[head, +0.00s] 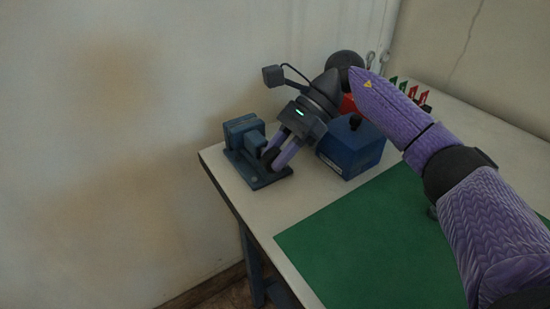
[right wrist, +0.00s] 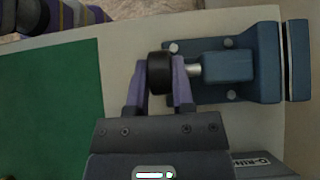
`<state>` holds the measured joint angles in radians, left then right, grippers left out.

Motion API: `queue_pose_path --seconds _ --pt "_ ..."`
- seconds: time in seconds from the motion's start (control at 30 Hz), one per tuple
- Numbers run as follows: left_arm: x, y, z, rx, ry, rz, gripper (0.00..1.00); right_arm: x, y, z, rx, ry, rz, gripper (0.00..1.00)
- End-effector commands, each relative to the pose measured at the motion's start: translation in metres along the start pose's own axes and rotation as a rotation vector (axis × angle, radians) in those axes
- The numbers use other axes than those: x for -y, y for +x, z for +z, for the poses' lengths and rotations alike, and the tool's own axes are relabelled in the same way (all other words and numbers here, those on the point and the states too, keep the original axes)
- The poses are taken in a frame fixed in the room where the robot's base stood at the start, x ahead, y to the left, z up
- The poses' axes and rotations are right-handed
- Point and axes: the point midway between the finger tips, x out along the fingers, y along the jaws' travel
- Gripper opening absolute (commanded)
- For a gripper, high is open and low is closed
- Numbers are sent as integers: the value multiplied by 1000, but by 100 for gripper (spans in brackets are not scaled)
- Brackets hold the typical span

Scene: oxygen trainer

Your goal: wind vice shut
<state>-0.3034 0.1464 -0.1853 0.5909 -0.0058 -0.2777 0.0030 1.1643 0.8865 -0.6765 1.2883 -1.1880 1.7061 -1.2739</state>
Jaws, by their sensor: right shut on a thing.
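The blue-grey vice (head: 243,136) stands at the far left corner of the table in the head view. In the right wrist view the vice (right wrist: 228,66) lies to the right, its two jaws parted by a narrow gap. A black round knob (right wrist: 160,72) sits on the end of its short metal screw (right wrist: 194,70). My right gripper (right wrist: 159,78) is shut on this knob, one purple finger on each side. In the head view my right gripper (head: 275,158) reaches down to the vice and partly hides the knob. My left gripper is not in view.
A blue box (head: 351,150) with a black knob on top stands just right of my right gripper. A green mat (head: 370,240) covers the table's front. Small red and green pieces (head: 413,92) stand at the back. The wall is close on the left.

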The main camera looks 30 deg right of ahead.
Motion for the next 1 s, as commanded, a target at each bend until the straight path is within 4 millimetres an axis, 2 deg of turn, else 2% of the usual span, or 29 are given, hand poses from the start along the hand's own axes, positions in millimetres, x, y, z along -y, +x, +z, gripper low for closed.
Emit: queue_pose_path --seconds 0.03,0.3,0.87,0.9,0.97,1.0 --pt "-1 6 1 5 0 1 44 0 2 -3 27 2 2 0" --pt "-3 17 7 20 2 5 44 0 1 -4 134 1 2 0" --pt "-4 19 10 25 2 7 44 -1 -1 -2 166 0 3 0" --pt "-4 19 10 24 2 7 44 -1 -1 -2 166 0 3 34" --pt "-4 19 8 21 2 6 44 -1 -1 -2 166 0 3 44" --pt "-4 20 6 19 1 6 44 -1 -1 -2 166 0 3 44"
